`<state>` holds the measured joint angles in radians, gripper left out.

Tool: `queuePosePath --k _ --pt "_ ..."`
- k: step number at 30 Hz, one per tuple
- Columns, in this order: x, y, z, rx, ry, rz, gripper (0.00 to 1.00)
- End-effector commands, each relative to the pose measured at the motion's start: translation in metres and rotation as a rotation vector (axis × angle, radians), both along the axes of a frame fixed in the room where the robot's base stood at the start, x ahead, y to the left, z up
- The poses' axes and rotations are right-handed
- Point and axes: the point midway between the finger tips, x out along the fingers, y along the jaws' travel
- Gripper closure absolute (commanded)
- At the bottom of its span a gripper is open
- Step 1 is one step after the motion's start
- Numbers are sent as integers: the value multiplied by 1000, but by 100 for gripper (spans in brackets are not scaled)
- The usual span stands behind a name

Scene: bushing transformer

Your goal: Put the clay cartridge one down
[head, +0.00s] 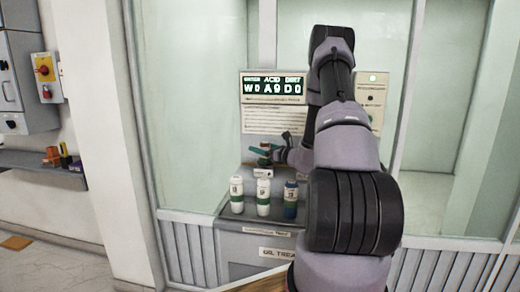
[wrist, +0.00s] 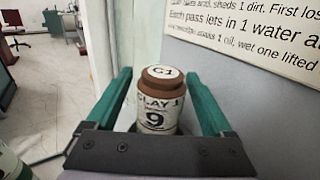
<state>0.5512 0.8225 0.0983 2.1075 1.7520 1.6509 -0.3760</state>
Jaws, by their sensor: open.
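The clay cartridge one (wrist: 158,108) stands upright in the wrist view, with a brown cap marked C1 and a white label reading CLAY 1 and 9.
Three bottle-like containers stand in front on the grey stand (head: 232,225): two white and green (head: 237,194) (head: 263,197), one blue and white (head: 290,200). A display panel (head: 272,88) and printed sign rise behind. My arm covers the stand's right side.

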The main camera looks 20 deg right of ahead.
Motion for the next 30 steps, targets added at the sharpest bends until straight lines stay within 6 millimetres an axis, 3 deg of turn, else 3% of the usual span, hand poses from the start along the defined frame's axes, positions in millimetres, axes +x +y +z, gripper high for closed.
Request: queuePosePath --k 12,20,23,25,30 --pt "-80 -34 0 1 2 -5 14" --pt "-102 -39 4 -7 -2 10 14" --pt "-103 -22 19 -39 -13 74 14" --pt "-106 4 39 -90 -25 167 14" --pt "-141 99 101 -334 -61 520 14"
